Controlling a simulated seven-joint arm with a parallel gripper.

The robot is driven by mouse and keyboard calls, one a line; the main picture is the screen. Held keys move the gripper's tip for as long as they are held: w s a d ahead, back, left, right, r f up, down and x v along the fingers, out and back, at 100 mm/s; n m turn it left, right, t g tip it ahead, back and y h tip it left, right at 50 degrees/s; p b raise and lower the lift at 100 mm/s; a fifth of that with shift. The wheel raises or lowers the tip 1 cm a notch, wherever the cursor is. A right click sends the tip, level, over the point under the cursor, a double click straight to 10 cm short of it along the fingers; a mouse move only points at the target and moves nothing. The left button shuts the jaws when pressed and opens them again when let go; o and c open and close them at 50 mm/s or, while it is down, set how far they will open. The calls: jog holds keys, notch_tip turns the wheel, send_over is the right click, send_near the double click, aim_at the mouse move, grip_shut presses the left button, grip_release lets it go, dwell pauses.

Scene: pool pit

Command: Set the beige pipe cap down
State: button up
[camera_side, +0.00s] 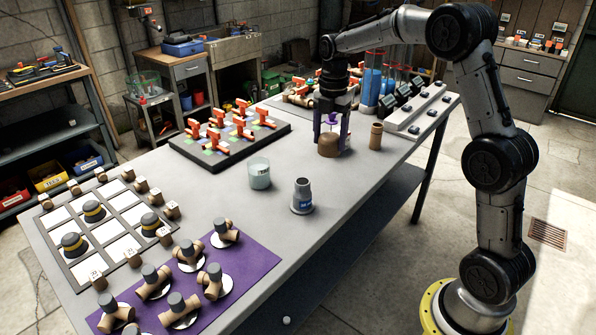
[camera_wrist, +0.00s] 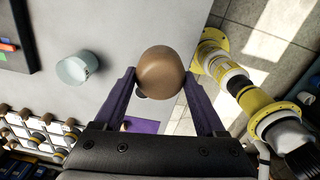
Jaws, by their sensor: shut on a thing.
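The beige pipe cap (camera_side: 330,147) looks brown and domed, and sits between the purple fingers of my gripper (camera_side: 331,136). In the wrist view the cap (camera_wrist: 161,70) is round and smooth, with a finger of my gripper (camera_wrist: 160,76) against each side. My gripper points down and is shut on the cap. In the side view the cap is low over the grey table (camera_side: 285,215), toward its far right part. I cannot tell whether its underside touches the table.
A tan cylinder (camera_side: 376,135) stands close to the right of the cap. A glass jar (camera_side: 259,174) and a grey reducer (camera_side: 302,197) stand nearer the front. A black tray of orange-handled valves (camera_side: 228,140) lies left. A stepped white rack (camera_side: 415,110) stands right. Bare table lies between.

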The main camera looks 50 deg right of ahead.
jog(key=w+d+f, duration=0.1)
jog(key=w+f, duration=0.2)
jog(key=w, duration=0.1)
jog(key=w+d+f, duration=0.1)
jog(key=w+f, duration=0.2)
jog(key=w, duration=0.1)
jog(key=w+d+f, duration=0.1)
jog(key=w+f, duration=0.2)
jog(key=w, duration=0.1)
jog(key=shift+w+f, duration=0.25)
jog(key=shift+w, duration=0.15)
jog(key=shift+w+d+f, duration=0.2)
jog(key=shift+w+f, duration=0.2)
jog(key=shift+f, duration=0.15)
jog(key=shift+w+f, duration=0.15)
jog(key=shift+f, duration=1.5)
jog(key=shift+f, duration=0.2)
jog(key=o, duration=1.3)
jog(key=shift+r, duration=0.1)
notch_tip(320, 180, up, 12)
jog(key=shift+r, duration=0.2)
